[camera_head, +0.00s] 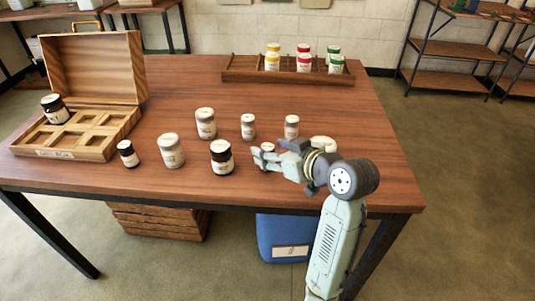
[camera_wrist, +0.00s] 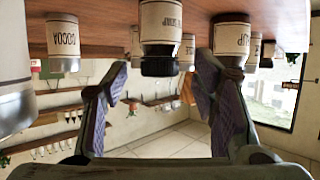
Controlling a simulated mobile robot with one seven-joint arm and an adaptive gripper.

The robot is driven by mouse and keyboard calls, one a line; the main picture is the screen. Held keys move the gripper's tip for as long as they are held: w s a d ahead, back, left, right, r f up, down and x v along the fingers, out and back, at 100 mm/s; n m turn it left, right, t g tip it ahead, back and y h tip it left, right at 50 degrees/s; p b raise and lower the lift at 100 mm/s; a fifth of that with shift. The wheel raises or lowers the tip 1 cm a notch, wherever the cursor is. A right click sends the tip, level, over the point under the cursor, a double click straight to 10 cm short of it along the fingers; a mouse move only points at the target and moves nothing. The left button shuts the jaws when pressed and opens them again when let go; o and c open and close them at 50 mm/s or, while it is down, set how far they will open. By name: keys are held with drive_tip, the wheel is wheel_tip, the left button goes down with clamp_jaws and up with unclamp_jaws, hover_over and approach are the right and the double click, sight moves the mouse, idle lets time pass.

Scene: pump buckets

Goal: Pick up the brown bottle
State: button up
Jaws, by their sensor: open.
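Three dark brown bottles with white labels show in the head view. The largest (camera_head: 221,157) stands upright in the middle of the table, left of my gripper and apart from it. A smaller one (camera_head: 127,153) stands further left, and one (camera_head: 55,108) sits in the wooden box. My gripper (camera_head: 262,157) is open above the table's right part, fingers pointing left. The wrist view is upside down; between the open fingers (camera_wrist: 160,110) a dark-capped labelled bottle (camera_wrist: 160,45) shows ahead. I cannot tell surely which head-view bottle it is.
A small jar (camera_head: 268,147) is close to my gripper. The open wooden box (camera_head: 90,150) is at left; a rack (camera_head: 240,76) with coloured jars is at the back. The front table edge is clear.

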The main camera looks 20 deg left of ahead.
drive_tip(key=shift+x, duration=1.25)
drive_tip(key=shift+c, duration=0.5)
drive_tip(key=shift+r, duration=0.1)
clamp_jaws()
